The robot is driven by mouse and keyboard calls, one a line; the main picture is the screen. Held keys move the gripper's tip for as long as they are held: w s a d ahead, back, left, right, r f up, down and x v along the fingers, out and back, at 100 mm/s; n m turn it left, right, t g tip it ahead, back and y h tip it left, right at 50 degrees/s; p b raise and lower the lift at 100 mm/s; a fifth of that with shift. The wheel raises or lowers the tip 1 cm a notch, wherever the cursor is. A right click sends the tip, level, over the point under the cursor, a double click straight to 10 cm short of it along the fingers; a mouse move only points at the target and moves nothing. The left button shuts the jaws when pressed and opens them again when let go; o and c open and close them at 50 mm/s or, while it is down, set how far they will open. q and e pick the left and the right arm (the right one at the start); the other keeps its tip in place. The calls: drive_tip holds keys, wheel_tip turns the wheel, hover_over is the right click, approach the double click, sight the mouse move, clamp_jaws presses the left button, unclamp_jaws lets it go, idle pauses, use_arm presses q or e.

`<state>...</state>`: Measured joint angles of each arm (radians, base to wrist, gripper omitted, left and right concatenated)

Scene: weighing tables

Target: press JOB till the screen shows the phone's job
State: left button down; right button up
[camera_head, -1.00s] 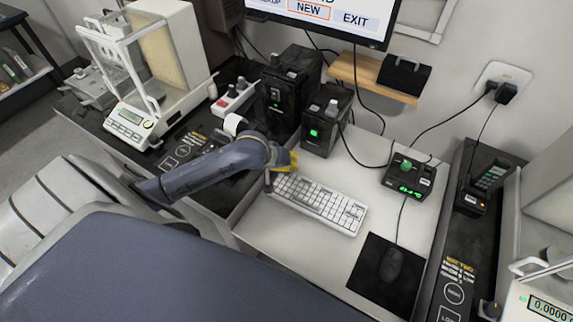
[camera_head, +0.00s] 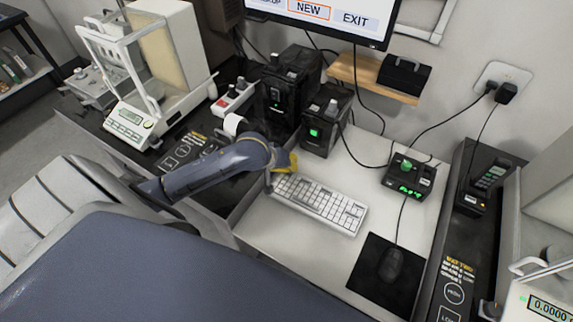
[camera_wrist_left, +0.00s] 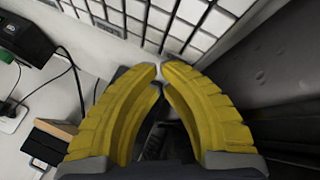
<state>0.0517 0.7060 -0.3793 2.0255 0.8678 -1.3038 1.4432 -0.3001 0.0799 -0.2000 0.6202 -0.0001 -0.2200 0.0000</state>
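The screen (camera_head: 320,14) at the top is cut off by the picture edge; NEW, in an orange frame, and EXIT show on it. No key or button lettered JOB can be read. The white keyboard (camera_head: 320,203) lies on the white table; part of it also shows in the wrist view (camera_wrist_left: 165,18). A handset, perhaps the phone (camera_head: 490,178), stands on the right. My left gripper (camera_head: 284,163) is at the keyboard's left end. Its yellow fingers (camera_wrist_left: 160,68) meet at the tips, with nothing visible between them. Key contact cannot be told. My right gripper is out of view.
A small black box (camera_head: 408,178) with a green knob and green readout stands right of the keyboard. A mouse (camera_head: 390,265) lies on a black mat (camera_head: 365,280). Two dark printer-like units (camera_head: 327,120) stand behind the keyboard. Balances flank the white table.

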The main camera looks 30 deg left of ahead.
use_arm(q)
drive_tip(key=shift+r, duration=0.8)
drive_tip(key=shift+r, duration=2.5)
